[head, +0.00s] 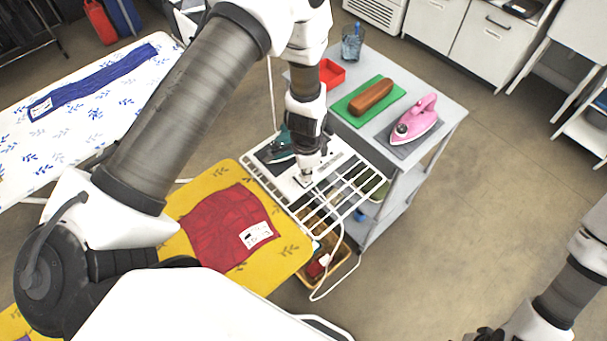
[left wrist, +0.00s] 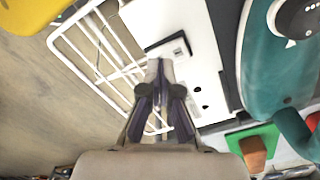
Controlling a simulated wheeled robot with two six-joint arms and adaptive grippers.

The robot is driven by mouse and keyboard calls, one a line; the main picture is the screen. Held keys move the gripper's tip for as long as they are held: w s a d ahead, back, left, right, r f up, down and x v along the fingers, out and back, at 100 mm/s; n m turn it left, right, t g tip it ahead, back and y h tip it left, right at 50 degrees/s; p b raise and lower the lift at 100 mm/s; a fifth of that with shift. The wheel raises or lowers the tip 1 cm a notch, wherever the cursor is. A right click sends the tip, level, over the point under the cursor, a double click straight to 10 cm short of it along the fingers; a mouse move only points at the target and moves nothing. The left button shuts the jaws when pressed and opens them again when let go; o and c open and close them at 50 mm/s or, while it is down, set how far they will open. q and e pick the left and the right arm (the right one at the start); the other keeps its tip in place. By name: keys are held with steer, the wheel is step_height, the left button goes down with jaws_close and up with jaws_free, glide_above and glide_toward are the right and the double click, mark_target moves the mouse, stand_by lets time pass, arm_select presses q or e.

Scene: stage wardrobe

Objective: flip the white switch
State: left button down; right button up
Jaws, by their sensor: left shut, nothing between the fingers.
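The white switch (left wrist: 178,50) sits in a dark-edged plate on a white panel (left wrist: 206,60) in the left wrist view. In the head view the same panel (head: 325,160) lies beside a teal iron, and my gripper mostly covers the switch. My left gripper (left wrist: 158,64) is shut and empty, pointing down, with its fingertips at the near edge of the switch plate. I cannot tell whether they touch it. It also shows in the head view (head: 306,178). My right gripper (head: 488,335) is only partly visible at the bottom right edge, so its fingers are unclear.
The teal iron (left wrist: 285,60) stands close beside the panel. A white wire rack (head: 350,193) adjoins it. A grey cart (head: 445,105) carries a pink iron (head: 416,120), a brown block (head: 371,96) on a green mat and a red tray (head: 332,74). A yellow ironing board (head: 215,185) holds red cloth.

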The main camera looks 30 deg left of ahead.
arm_select(q)
steer(key=shift+r+p, duration=1.7)
steer(key=shift+r, duration=1.05)
steer(key=shift+f, duration=0.1)
